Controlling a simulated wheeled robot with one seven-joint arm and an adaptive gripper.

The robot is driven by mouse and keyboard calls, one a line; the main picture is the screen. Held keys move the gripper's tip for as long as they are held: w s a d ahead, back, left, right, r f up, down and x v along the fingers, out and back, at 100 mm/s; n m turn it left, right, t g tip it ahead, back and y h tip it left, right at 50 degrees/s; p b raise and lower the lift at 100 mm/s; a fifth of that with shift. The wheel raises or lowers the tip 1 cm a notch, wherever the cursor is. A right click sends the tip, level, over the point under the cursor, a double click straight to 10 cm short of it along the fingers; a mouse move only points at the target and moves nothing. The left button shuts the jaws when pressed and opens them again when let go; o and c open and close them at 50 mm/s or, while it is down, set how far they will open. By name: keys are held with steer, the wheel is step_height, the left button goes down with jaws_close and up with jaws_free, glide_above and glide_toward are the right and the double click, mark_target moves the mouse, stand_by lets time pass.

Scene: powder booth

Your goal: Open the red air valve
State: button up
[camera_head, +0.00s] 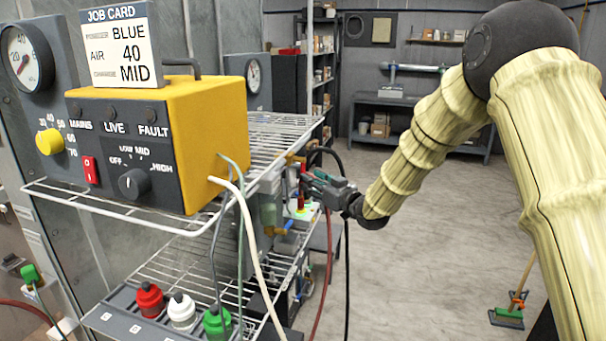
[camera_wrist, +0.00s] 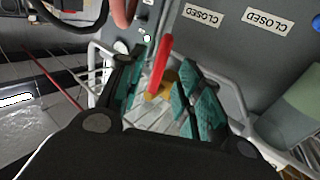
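The red air valve's lever (camera_wrist: 161,64) shows in the wrist view as a long red handle above a yellowish brass body (camera_wrist: 160,88). My gripper (camera_wrist: 164,68) is open, with one teal finger on each side of the lever. I cannot tell whether either finger touches it. In the head view, my gripper (camera_head: 320,184) is at the right side of the wire rack, and a narrow part of the red lever (camera_head: 301,197) shows beside it. The gripper hides part of the valve there.
The wire rack (camera_head: 262,127) holds a yellow control box (camera_head: 200,115). A valve with a blue handle (camera_head: 284,228) sits below and left of my gripper. Dark and red hoses hang close by. A grey panel has "CLOSED" labels (camera_wrist: 201,15). The floor at the right has free room.

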steer(key=shift+p+x, duration=0.65)
steer(key=shift+x, duration=2)
jaws_close()
